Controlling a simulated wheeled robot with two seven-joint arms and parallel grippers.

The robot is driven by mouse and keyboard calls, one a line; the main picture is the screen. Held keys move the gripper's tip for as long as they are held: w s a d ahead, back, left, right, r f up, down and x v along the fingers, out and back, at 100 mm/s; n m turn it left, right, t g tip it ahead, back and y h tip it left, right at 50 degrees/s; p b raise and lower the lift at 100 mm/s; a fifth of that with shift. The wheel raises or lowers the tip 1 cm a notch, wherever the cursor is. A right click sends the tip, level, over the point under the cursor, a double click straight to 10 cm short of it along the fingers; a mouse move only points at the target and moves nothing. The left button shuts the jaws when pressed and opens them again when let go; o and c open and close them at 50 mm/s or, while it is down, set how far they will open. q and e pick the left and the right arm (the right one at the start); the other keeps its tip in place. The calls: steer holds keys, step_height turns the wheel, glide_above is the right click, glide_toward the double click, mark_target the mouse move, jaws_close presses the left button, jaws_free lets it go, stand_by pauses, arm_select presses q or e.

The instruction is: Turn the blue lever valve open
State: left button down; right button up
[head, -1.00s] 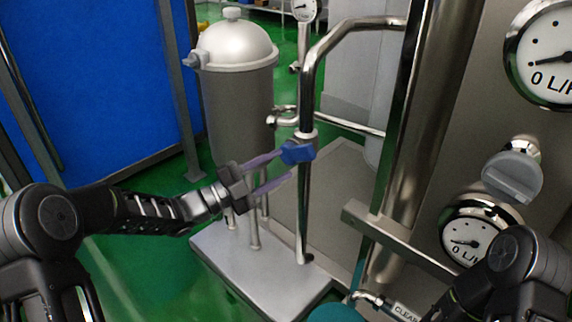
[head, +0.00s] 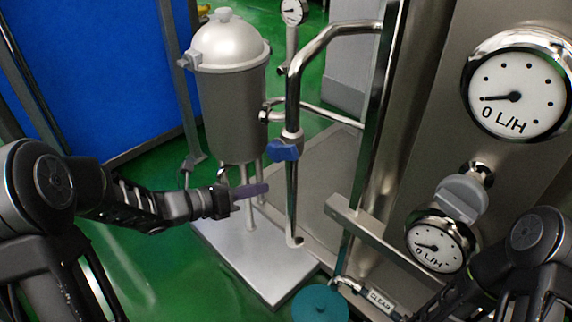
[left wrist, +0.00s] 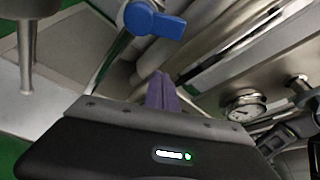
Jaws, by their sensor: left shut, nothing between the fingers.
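The blue lever valve (head: 286,151) sits on the upright steel pipe, and its handle points to the left in the head view. It also shows in the left wrist view (left wrist: 153,20), above the fingers. My left gripper (head: 266,188) is shut and empty, to the left of the pipe and a little below the blue lever. In the left wrist view its purple fingers (left wrist: 161,92) lie together, apart from the lever. My right arm (head: 525,245) shows at the lower right, but I cannot make out its gripper.
A steel domed vessel (head: 232,105) stands behind my left gripper on a grey base plate (head: 262,262). To the right are a steel panel with two round gauges (head: 516,97) and a grey knob (head: 462,197). A teal round thing (head: 320,303) sits low in front.

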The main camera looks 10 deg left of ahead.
mark_target(282, 152)
arm_select(q)
steer(key=shift+w, duration=0.1)
